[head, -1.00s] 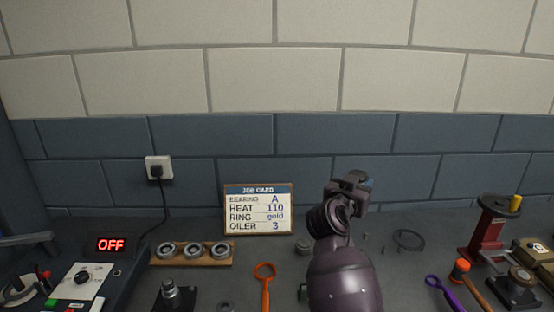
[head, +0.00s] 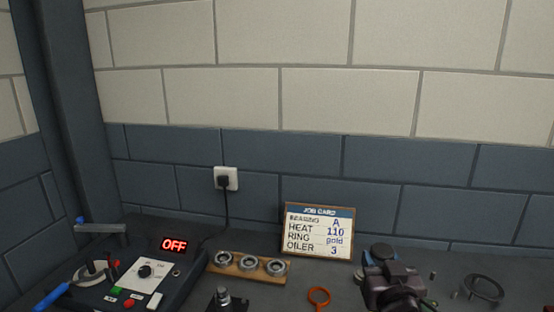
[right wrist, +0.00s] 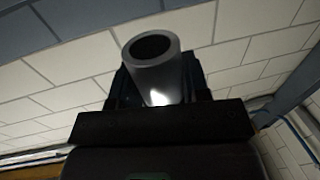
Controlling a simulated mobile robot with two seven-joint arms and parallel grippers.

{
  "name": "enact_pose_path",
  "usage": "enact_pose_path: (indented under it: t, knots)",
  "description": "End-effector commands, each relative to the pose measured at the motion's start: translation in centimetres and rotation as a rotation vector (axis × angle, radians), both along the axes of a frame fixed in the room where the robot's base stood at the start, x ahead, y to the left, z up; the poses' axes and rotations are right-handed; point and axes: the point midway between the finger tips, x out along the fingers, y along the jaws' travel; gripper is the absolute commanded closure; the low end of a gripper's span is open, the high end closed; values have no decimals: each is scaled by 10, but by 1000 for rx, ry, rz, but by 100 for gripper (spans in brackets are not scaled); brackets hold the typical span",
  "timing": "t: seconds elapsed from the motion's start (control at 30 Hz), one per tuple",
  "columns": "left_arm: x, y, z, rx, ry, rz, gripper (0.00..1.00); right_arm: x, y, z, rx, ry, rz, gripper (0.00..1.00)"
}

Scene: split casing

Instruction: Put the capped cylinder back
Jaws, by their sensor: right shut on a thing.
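My right gripper (head: 384,262) is low in the head view, right of the job card. It is shut on a grey cylinder (right wrist: 152,68), which shows in the right wrist view with a round dark opening toward the camera. The rest of the cylinder is hidden by the gripper there. My left gripper is not in view.
The job card (head: 319,231) stands against the wall. A wooden rack (head: 226,269) with three bearing rings lies left of it. A heater unit (head: 150,277) reading OFF is at the left.

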Motion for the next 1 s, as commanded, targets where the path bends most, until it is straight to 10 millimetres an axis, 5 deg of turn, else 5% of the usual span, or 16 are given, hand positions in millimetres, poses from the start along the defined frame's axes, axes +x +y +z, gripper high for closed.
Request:
enact_pose_path:
  t: [0.2, 0.4, 1.0]
  knots:
    - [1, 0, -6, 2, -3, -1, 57, -37, 4, -57, 2, 4, 45, 94]
    - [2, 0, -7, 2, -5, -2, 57, -53, -2, -86, 1, -1, 43, 94]
    - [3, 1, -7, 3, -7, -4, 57, -57, -4, -93, 4, -4, 37, 94]
